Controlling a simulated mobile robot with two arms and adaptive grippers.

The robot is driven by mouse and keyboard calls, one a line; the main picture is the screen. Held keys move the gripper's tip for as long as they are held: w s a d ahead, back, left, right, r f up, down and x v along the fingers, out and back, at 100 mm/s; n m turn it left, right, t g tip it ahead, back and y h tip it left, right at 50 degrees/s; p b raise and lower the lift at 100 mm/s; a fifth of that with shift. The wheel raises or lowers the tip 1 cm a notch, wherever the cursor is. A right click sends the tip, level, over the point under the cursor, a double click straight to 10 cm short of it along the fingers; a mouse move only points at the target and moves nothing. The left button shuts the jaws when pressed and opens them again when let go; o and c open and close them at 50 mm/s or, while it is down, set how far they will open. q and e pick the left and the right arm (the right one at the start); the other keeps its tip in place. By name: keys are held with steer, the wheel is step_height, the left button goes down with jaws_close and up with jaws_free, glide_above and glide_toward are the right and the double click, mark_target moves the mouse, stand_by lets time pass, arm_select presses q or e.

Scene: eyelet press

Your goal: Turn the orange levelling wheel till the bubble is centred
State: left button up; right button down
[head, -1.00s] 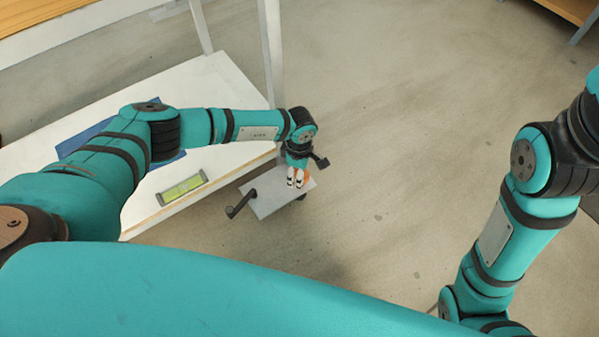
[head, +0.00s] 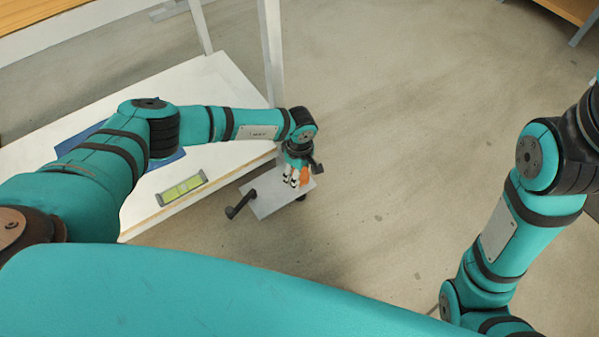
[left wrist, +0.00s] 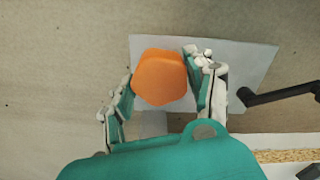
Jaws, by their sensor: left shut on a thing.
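The orange levelling wheel (left wrist: 160,78) sits on a small pale grey plate (left wrist: 245,65). In the left wrist view it lies between the two fingers of my left gripper (left wrist: 158,88), which is shut on it. In the head view my left gripper (head: 294,178) points down over the plate, and part of the orange wheel shows beside the fingers. The level with its yellow-green vial (head: 181,188) lies near the white table's front edge. Its bubble is too small to place. My right arm is at the right of the head view; its gripper is out of view.
The white table (head: 215,85) stands left of the plate, with a blue mat (head: 165,165) partly hidden under my left arm. A dark crank-like handle (head: 238,206) sticks out from the plate's left side. Open floor lies to the right.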

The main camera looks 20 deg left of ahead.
arm_select(q)
steer(key=o, duration=1.2)
steer(key=shift+r, duration=0.1)
step_height(320, 180, up, 12)
